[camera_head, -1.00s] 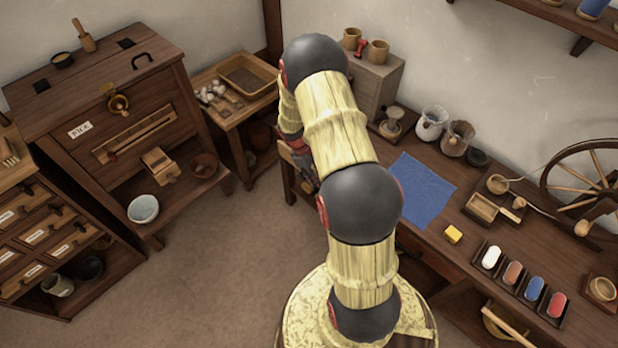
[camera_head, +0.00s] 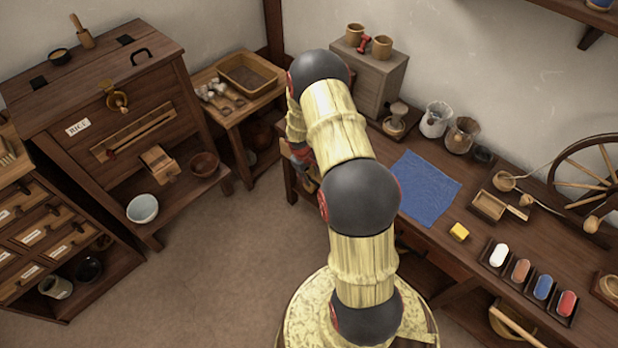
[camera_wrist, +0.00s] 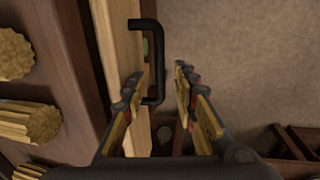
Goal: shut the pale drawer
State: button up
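In the wrist view a pale wooden drawer front (camera_wrist: 120,55) runs along the left, with a black bar handle (camera_wrist: 150,60) standing out from it. My gripper (camera_wrist: 160,76) is open, its two fingers apart at the handle's lower end. The left finger overlaps the pale front and the handle's lower part. I cannot tell whether it touches.
The long worktable (camera_head: 455,245) at the right bears a blue cloth (camera_head: 425,188) and small wares. A side table (camera_head: 235,112) and a dark cabinet (camera_head: 75,160) stand at the left. Open floor (camera_head: 225,255) lies between.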

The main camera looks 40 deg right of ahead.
jog(key=shift+f, duration=0.25)
jog(key=shift+c, duration=0.6)
grip_shut()
